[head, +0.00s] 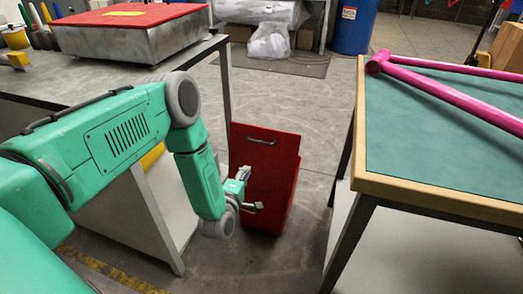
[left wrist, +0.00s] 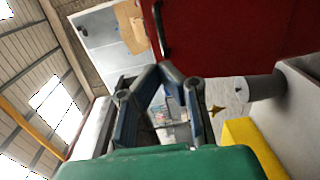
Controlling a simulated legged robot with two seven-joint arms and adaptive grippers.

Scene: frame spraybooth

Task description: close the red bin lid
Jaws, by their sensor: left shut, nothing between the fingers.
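The red bin (head: 281,207) stands on the floor between two tables in the head view. A red panel with a dark handle near its top edge, which looks like the lid (head: 264,157), stands steeply up; its hinge is hidden. The panel (left wrist: 225,35) and its dark handle (left wrist: 161,31) fill the upper right of the left wrist view. My left gripper (head: 252,193) is low in front of the bin, shut and empty, and covers part of it. Its fingers (left wrist: 160,74) meet in the left wrist view. I cannot tell whether it touches the bin. My right gripper is out of view.
A grey workbench (head: 60,82) with a red-topped metal block (head: 130,37) is at left. A green-topped table (head: 420,145) with a pink tube frame (head: 455,97) is at right. A blue barrel (head: 353,27) stands behind. Floor (head: 315,150) shows between bin and right table.

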